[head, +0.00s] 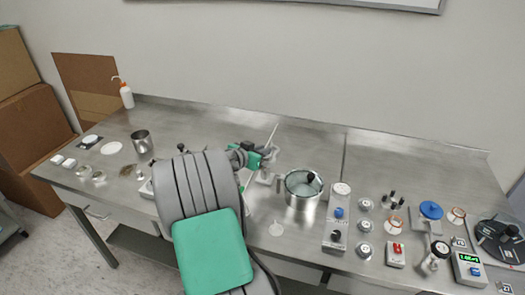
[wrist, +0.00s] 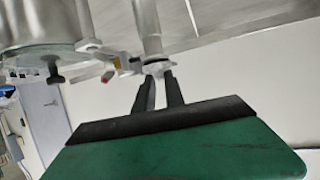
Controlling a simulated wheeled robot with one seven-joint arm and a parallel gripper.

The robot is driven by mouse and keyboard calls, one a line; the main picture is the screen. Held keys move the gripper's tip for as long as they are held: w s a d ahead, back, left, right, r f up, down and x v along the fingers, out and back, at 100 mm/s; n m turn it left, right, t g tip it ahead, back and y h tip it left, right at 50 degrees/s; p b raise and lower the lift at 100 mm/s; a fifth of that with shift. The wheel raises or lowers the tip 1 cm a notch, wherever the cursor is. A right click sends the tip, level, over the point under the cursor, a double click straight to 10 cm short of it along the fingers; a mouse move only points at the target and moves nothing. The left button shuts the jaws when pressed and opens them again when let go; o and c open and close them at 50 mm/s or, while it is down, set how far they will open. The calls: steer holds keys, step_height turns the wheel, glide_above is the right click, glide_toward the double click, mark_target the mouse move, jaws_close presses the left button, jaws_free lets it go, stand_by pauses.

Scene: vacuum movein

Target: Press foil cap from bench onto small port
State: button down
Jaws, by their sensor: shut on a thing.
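My gripper (head: 262,160) is in the middle of the bench, just left of the steel vessel with a glass lid (head: 303,197). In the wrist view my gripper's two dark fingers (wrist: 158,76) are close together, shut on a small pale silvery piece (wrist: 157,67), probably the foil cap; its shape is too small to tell. A narrow upright metal tube (wrist: 148,20) stands right at the fingertips. I cannot tell whether the held piece touches it or which part is the small port. The vessel's rounded metal body (wrist: 35,30) shows at the left of the wrist view.
Right of the vessel are a control box (head: 336,218), several round metal parts, a blue-topped piece (head: 431,210) and a meter (head: 468,268). A steel cup (head: 142,142) and a wash bottle (head: 126,95) stand at left. The bench's back strip is mostly clear.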

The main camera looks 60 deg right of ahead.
steer(key=shift+f+b, duration=0.3)
stand_by(0.5)
steer(key=c, duration=1.3)
jaws_free()
steer(key=b+v, duration=0.1)
steer(key=v, duration=0.7)
steer(key=shift+b, duration=0.3)
